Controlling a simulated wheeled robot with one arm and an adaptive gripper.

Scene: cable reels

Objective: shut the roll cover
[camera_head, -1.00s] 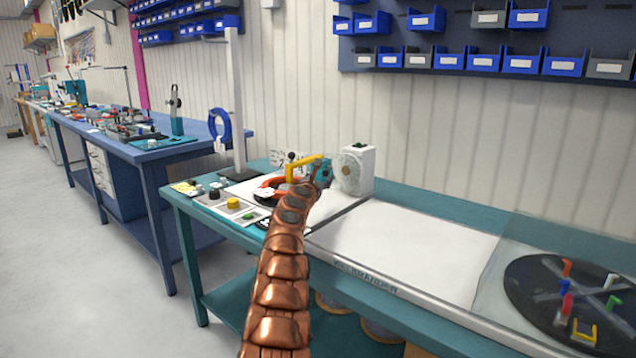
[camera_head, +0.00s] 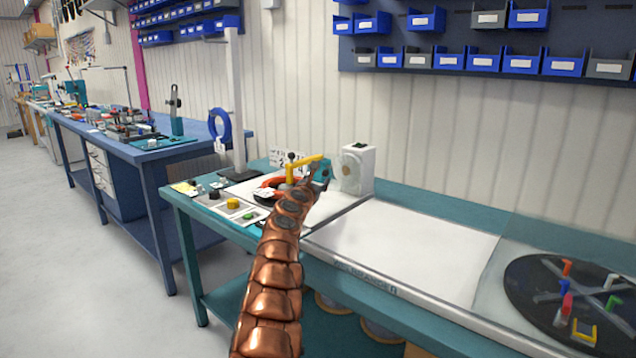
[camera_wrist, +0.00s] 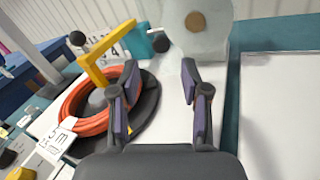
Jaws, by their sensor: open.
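A white upright housing (camera_head: 358,169) with a round window stands at the back of the teal bench. In the wrist view the pale, translucent housing (camera_wrist: 197,28) shows a brown round core (camera_wrist: 195,22) inside. I take it to be the roll's housing, but I cannot make out its cover's edge or how far it is open. My gripper (camera_head: 318,174) is just left of the housing, partly hidden by my arm. In the wrist view my gripper (camera_wrist: 158,88) has its fingers apart with nothing between them, pointing toward the housing's lower front.
An orange cable coil (camera_wrist: 88,105) lies on a dark reel left of my fingers, with a yellow angled arm (camera_wrist: 92,72) over it. A teal block (camera_wrist: 139,42) with a black knob stands behind. A white panel (camera_head: 405,245) is clear; a black disc (camera_head: 530,285) lies right.

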